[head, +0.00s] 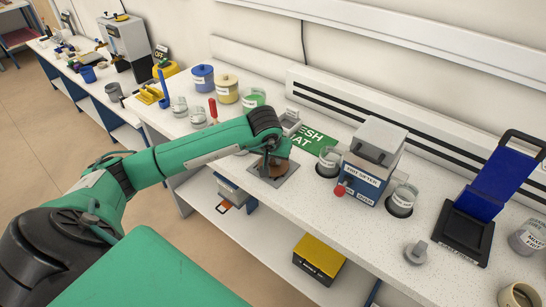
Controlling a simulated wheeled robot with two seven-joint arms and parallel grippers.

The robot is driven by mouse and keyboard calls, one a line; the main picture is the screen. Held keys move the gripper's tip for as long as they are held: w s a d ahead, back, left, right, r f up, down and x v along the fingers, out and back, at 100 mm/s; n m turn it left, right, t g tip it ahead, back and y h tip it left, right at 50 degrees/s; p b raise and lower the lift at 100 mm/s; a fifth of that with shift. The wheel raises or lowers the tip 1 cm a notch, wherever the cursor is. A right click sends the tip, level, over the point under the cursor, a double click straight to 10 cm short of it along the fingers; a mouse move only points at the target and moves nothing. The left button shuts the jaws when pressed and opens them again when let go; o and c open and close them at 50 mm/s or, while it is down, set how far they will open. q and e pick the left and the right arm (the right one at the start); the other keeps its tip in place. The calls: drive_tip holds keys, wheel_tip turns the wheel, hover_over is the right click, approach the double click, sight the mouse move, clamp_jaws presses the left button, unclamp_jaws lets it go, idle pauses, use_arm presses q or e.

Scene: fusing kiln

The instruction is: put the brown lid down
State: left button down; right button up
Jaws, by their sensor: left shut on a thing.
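The brown lid (270,167) is in the middle of the head view, small and partly covered by my gripper. It is at a grey square plate (287,178) on the white bench. My left gripper (271,157) points down at the plate and is shut on the brown lid. I cannot tell whether the lid touches the plate or is held just above it. My right gripper is out of view.
The white bench (330,210) holds a green mat (310,143), a grey-and-blue box (372,160) and glass jars beside it. Blue (203,78), yellow (227,90) and green (253,98) jars stand behind my arm. A blue-and-black stand (465,232) is at the right.

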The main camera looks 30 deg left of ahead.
use_arm(q)
drive_tip(key=shift+f, duration=0.2)
drive_tip(key=c, duration=1.3)
unclamp_jaws()
drive_tip(key=shift+c, duration=0.2)
drive_tip(key=shift+r, duration=0.1)
drive_tip(key=shift+r, duration=0.4)
drive_tip(key=b+v, duration=0.2)
drive_tip(key=v, duration=0.9)
drive_tip(key=shift+s+r, duration=0.2)
drive_tip(key=shift+s, duration=0.05)
